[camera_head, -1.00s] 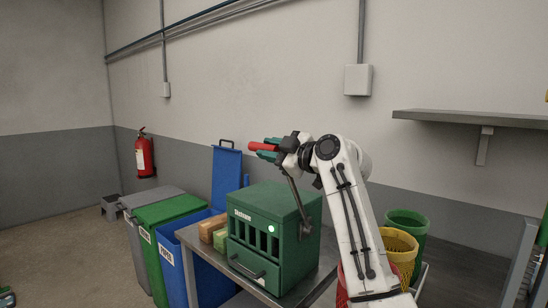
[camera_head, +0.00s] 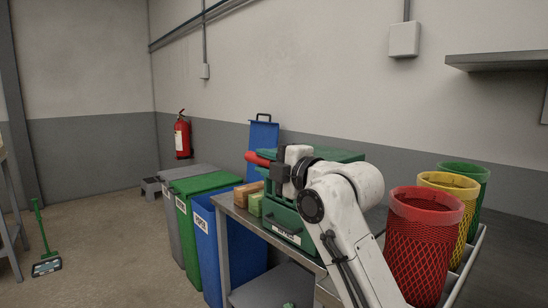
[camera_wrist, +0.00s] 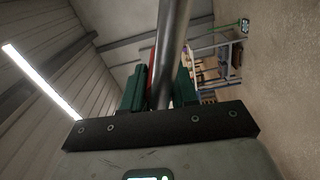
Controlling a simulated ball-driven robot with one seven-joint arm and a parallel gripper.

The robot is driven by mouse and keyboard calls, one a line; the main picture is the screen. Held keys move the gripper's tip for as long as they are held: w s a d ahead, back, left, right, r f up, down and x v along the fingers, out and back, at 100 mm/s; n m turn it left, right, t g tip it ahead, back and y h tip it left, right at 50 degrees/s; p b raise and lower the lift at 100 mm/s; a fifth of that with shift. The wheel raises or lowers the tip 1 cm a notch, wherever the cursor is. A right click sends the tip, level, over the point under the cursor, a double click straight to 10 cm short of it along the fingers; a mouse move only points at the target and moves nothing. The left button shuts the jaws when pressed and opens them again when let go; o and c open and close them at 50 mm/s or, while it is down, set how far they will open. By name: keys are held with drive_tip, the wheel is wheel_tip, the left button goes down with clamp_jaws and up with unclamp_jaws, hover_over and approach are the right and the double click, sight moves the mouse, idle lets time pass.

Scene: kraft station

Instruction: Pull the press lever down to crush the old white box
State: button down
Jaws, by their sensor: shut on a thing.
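The green press (camera_head: 345,156) stands on a metal table, largely hidden behind my arm. Its lever ends in a red handle (camera_head: 257,158), which points left at about the level of the press top. My gripper (camera_head: 277,170) is at the lever beside the red handle. In the wrist view the grey metal lever rod (camera_wrist: 174,38) runs between the two green fingers of my gripper (camera_wrist: 158,88), which is shut on it. A sliver of red (camera_wrist: 151,68) shows beside the rod. The old white box is not visible, and the inside of the press is hidden.
A brown block (camera_head: 246,192) and a green block (camera_head: 255,204) lie on the table (camera_head: 228,207) left of the press. Blue (camera_head: 205,245), green (camera_head: 181,232) and grey bins stand further left. Red (camera_head: 420,245), yellow and green baskets stand at right.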

drive_tip(key=shift+a+f, duration=0.15)
drive_tip(key=shift+f, duration=0.75)
drive_tip(key=c, duration=0.9)
unclamp_jaws()
drive_tip(key=shift+s, duration=0.1)
drive_tip(key=shift+r, duration=0.2)
